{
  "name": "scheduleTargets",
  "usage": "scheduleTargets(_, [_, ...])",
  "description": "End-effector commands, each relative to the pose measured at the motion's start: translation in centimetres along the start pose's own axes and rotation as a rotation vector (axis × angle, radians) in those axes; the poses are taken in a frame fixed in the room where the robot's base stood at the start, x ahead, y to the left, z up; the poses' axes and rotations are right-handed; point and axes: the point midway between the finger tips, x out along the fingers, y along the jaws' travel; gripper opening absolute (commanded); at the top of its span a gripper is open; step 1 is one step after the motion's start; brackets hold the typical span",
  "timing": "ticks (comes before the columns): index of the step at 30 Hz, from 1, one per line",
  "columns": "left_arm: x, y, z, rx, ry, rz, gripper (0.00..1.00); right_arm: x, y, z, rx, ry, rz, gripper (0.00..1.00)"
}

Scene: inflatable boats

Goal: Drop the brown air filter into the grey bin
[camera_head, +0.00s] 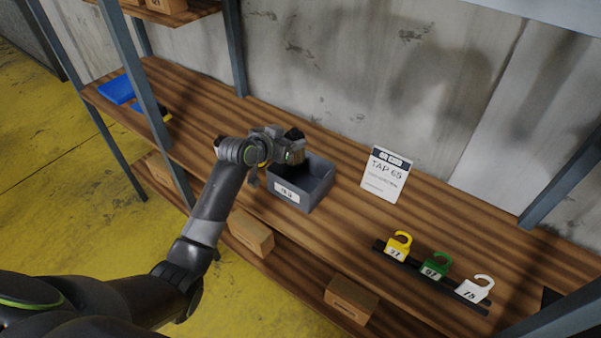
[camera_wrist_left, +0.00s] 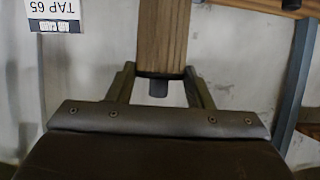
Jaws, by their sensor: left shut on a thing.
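The grey bin (camera_head: 315,187) is an open box with a white number label, standing on the wooden shelf. My left gripper (camera_head: 290,140) is above the bin's back left part in the head view, pointing toward the wall. In the left wrist view, the fingers of my left gripper (camera_wrist_left: 160,92) are shut on the brown air filter (camera_wrist_left: 162,38), which has fine lengthwise lines and a dark grey tab at its near end. My right gripper is not in view.
A white TAP 65 sign (camera_head: 387,175) stands right of the bin. Yellow (camera_head: 398,245), green (camera_head: 436,266) and white (camera_head: 475,290) numbered tags sit on a black strip. Blue items (camera_head: 117,90) lie at the left. Grey posts (camera_head: 137,75) frame the shelf; cardboard boxes (camera_head: 251,233) are below.

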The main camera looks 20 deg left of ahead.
Motion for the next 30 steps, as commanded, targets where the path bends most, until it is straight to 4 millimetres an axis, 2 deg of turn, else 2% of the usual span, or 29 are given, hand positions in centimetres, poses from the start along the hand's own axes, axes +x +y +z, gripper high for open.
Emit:
scheduleTargets(8, [0.8,-0.1,1.6,-0.001,0.000,-0.001,0.23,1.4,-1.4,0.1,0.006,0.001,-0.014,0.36])
scheduleTargets(19, [2.5,-0.1,5.1,-0.001,0.000,-0.001,0.23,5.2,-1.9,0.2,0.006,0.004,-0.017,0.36])
scheduleTargets(30, [2.7,-0.1,5.5,-0.001,0.000,-0.001,0.23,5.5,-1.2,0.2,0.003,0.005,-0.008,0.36])
